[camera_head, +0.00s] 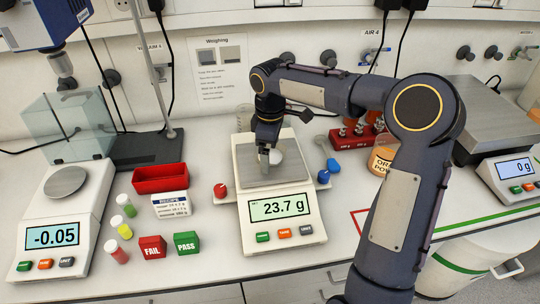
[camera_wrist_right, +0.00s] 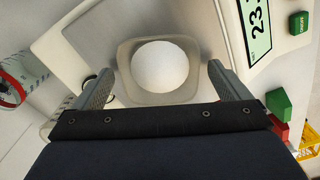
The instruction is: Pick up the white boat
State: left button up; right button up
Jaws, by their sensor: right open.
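The white boat (camera_wrist_right: 126,66) is a shallow dish with rounded corners and holds a round white mound (camera_wrist_right: 160,72). It sits on the pan (camera_head: 254,174) of the middle scale, whose display reads 23.7 g. In the head view the boat (camera_head: 277,157) is partly hidden behind my right gripper (camera_head: 266,157). My right gripper (camera_wrist_right: 161,72) is open, pointing down at the pan. In the wrist view its two fingers stand on either side of the boat, apart from it, with nothing held. My left gripper is not in view.
A left scale (camera_head: 66,180) reads -0.05, and a right scale (camera_head: 512,178) reads 0 g. A red tray (camera_head: 160,178), small vials, and FAIL (camera_head: 152,247) and PASS (camera_head: 187,243) blocks stand left of the middle scale. A red rack and orange jar (camera_head: 382,161) stand right.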

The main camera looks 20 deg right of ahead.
jog(key=shift+c, duration=0.4)
jog(key=c, duration=1)
jog(key=shift+o, duration=0.2)
jog(key=shift+r, duration=0.1)
